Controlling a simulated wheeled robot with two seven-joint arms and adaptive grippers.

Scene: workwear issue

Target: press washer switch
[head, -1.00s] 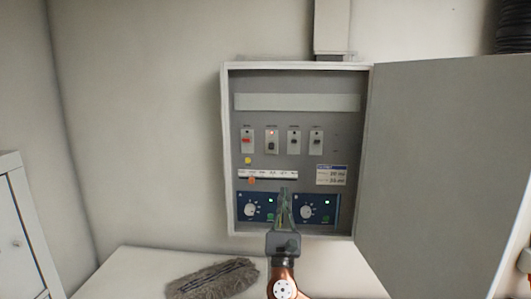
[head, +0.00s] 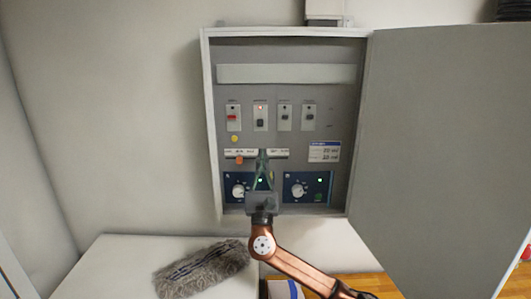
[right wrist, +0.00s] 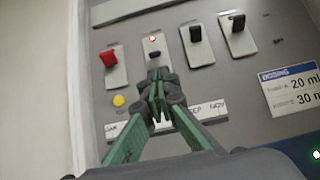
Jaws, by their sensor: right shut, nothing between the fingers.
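An open grey control cabinet (head: 210,130) hangs on the wall. It has a row of several switches on plates: a red one (head: 232,117) at left, a dark one (head: 261,123) below a lit red lamp, and two more dark ones (head: 284,116) (head: 309,116) to the right. Their labels are too small to read, so I cannot tell which is the washer switch. My right gripper (head: 263,153) is shut and empty in front of the white strip, below the second switch. In the right wrist view the fingertips (right wrist: 158,82) overlap the lower part of that switch's plate. My left gripper is out of view.
Two blue dial panels (head: 305,188) with green lamps sit below, one partly behind my gripper. A yellow button (head: 234,138) and a dosing label (head: 323,152) flank the strip. The open door (head: 430,150) blocks the right side. A fluffy grey duster (head: 203,269) lies on the white surface (head: 115,262).

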